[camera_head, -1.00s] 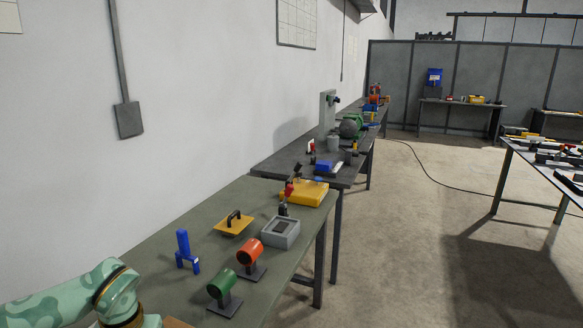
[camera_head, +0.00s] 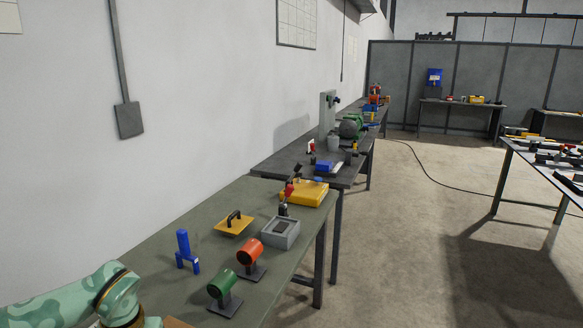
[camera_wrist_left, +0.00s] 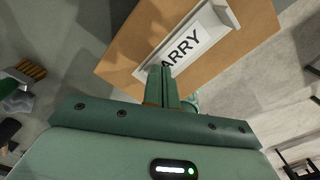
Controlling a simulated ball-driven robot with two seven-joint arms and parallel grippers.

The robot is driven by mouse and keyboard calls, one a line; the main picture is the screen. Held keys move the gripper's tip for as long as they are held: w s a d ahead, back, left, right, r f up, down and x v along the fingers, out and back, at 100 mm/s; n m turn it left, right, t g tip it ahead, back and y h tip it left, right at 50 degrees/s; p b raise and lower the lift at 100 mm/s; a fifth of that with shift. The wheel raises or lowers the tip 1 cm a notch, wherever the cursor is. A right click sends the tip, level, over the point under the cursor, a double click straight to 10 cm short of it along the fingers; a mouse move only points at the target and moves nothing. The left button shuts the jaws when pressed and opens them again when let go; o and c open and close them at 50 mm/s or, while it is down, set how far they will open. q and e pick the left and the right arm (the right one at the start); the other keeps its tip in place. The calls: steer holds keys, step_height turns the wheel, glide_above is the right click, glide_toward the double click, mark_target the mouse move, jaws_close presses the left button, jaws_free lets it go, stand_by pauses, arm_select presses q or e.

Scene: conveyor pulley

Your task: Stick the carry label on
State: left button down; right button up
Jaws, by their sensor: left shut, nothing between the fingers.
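In the left wrist view a white carry label (camera_wrist_left: 192,50) with black letters lies on a brown cardboard surface (camera_wrist_left: 125,42). The letters "ARRY" show; the start of the word is hidden behind my fingers. My left gripper (camera_wrist_left: 160,70) is shut and empty, with its fingertips at the label's lower left end. I cannot tell whether they touch it. In the head view a small corner of brown (camera_head: 176,323) shows at the bottom edge beside my left arm, and the left gripper is out of frame. My right gripper is in neither view.
On the green-grey bench (camera_head: 150,232) in the head view stand a blue stand (camera_head: 184,250), a green cylinder (camera_head: 222,284), a red-orange cylinder (camera_head: 249,252), a yellow float with handle (camera_head: 234,224) and a grey box (camera_head: 281,233). The bench's right edge is open to the floor.

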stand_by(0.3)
arm_select(q)
step_height(320, 180, up, 6)
steer(key=p, duration=0.5)
steer(key=shift+f, duration=0.1)
